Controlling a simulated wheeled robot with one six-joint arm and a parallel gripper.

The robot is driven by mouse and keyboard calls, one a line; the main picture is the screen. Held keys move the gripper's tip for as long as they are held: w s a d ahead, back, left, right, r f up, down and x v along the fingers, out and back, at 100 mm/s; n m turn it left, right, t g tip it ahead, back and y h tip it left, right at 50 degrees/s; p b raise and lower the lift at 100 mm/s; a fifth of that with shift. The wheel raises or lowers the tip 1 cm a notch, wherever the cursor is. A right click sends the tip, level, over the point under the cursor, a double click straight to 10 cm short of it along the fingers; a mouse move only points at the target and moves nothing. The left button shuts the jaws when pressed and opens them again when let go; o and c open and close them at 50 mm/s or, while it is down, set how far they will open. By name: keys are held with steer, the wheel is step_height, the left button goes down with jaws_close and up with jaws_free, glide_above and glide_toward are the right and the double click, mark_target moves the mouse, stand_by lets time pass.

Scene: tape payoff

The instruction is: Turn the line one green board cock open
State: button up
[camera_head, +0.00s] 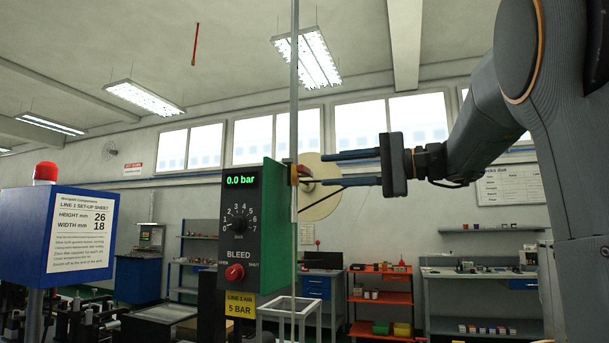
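The green board (282,225) stands upright near the middle, seen almost edge-on, with a dark front panel (238,260). The panel's display reads 0.0 bar. Below it are a dial knob (239,221) marked 0 to 7 and a red bleed knob (235,272) between OPEN and SHUT.
A thin grey upright post (294,80) passes in front of the board's right edge. A pale round disc (325,205) is behind my fingers. A blue box (62,240) with a set-up sheet and red lamp stands left. Shelves and benches line the far wall.

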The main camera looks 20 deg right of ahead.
mark_target(307, 170)
steer(key=p+x, duration=0.2)
steer(key=x, duration=0.5)
steer(key=shift+w+a+r, duration=0.15)
steer(key=shift+a+r, duration=0.05)
jaws_close()
